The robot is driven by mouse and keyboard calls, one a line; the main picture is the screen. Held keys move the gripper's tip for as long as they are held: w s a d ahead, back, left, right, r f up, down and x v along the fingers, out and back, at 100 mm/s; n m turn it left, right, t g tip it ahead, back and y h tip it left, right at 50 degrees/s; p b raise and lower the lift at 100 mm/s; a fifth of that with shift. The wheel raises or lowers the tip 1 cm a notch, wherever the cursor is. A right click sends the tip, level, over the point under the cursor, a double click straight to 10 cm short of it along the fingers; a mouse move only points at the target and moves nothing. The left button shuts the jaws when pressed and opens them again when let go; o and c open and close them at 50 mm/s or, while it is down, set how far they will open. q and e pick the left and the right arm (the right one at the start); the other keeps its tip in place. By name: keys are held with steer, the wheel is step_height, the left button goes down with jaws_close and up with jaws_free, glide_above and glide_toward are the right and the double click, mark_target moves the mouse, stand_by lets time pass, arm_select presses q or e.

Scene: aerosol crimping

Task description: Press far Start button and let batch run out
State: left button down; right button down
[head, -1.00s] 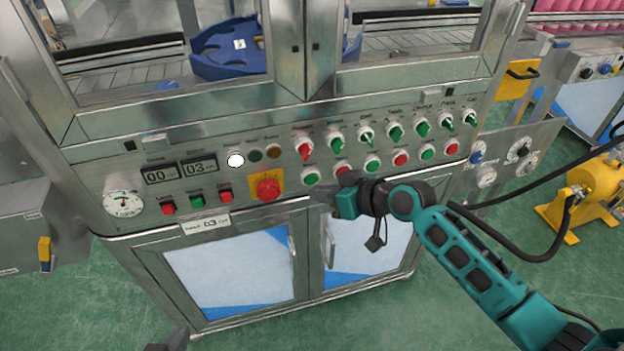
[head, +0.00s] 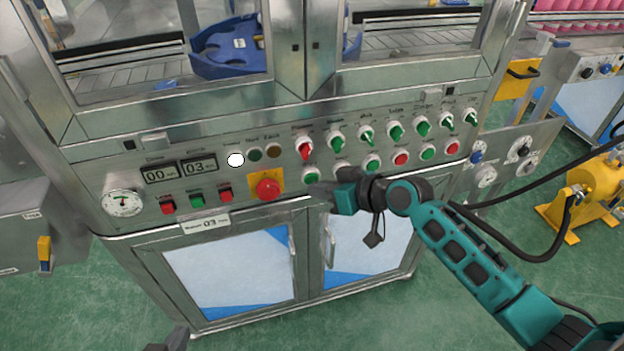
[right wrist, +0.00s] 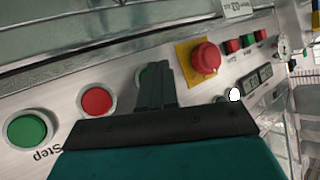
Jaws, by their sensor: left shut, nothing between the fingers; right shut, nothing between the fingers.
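The control panel (head: 120,172) on the steel machine carries a row of round buttons under a row of selector switches. The leftmost round green button (head: 310,178) is beside the red mushroom button (head: 268,188). My right gripper (head: 314,190) is shut and empty, its tips just below that green button. In the right wrist view, the shut fingers (right wrist: 154,78) stand in front of a green button (right wrist: 145,75) and mostly hide it; I cannot tell whether they touch. A red button (right wrist: 97,101) and a green one marked Step (right wrist: 27,130) show beside it. My left gripper (head: 168,344) is at the bottom edge, mostly cut off.
A white lamp (head: 235,160) is bright; the green and amber lamps beside it look dark. Small red and green buttons (head: 197,200) and a dial gauge (head: 122,203) are further left. A blue tray (head: 228,50) is behind the glass. Yellow equipment (head: 590,190) stands right.

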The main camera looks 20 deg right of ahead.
steer(key=shift+w, duration=0.35)
stand_by(0.7)
steer(key=shift+s, duration=0.15)
stand_by(0.3)
steer(key=shift+s+p, duration=0.4)
steer(key=shift+s, duration=0.25)
steer(key=s+p, duration=0.2)
steer(key=s, duration=0.3)
steer(key=shift+d+p, duration=0.1)
steer(key=shift+p, duration=0.2)
stand_by(0.7)
